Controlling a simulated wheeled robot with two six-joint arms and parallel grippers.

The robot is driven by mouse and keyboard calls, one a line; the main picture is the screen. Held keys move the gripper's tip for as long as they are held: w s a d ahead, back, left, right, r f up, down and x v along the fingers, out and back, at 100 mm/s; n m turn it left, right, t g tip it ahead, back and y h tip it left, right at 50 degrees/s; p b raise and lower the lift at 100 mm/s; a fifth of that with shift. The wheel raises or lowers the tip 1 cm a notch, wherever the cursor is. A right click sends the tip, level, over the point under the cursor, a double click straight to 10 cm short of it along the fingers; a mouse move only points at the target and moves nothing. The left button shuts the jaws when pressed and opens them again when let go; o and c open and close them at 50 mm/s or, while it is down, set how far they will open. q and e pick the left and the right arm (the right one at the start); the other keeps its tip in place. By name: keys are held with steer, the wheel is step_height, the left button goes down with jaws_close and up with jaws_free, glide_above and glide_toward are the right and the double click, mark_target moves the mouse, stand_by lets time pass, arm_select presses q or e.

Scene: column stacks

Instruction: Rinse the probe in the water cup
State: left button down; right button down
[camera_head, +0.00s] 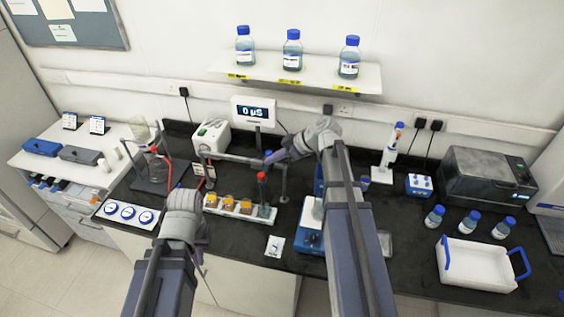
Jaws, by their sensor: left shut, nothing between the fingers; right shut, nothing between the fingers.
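A slim dark probe-like rod with a red top (262,178) stands upright behind the right end of a white rack (236,213). Its lower end meets a greyish cup (265,211); I cannot tell whether it is inside, or whether this is the water cup. Three cups with orange contents (228,201) stand in the rack to the left. My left gripper (184,205) is at the rack's left, its fingertips hidden by the wrist. A display (253,112) reads "0 µS".
A flask on a stand (157,165) is at left. A blue device (310,240) is partly behind my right arm. Several bottles and a white tray (478,267) are at right.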

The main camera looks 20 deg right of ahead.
steer(key=b, duration=0.3)
glide_above(262, 180)
steer(key=d, duration=0.2)
step_height(262, 180, down, 4)
steer(key=shift+s+a+f+b, duration=0.1)
steer(key=shift+s+f+b, duration=0.1)
steer(key=shift+f+b, duration=0.3)
steer(key=shift+s+a+f+b, duration=0.1)
steer(key=shift+s+f+b, duration=0.05)
steer(key=shift+f+b, duration=0.3)
steer(key=f+b, duration=0.3)
steer(key=shift+s+f, duration=0.1)
steer(key=shift+s, duration=0.15)
steer(key=shift+f, duration=0.1)
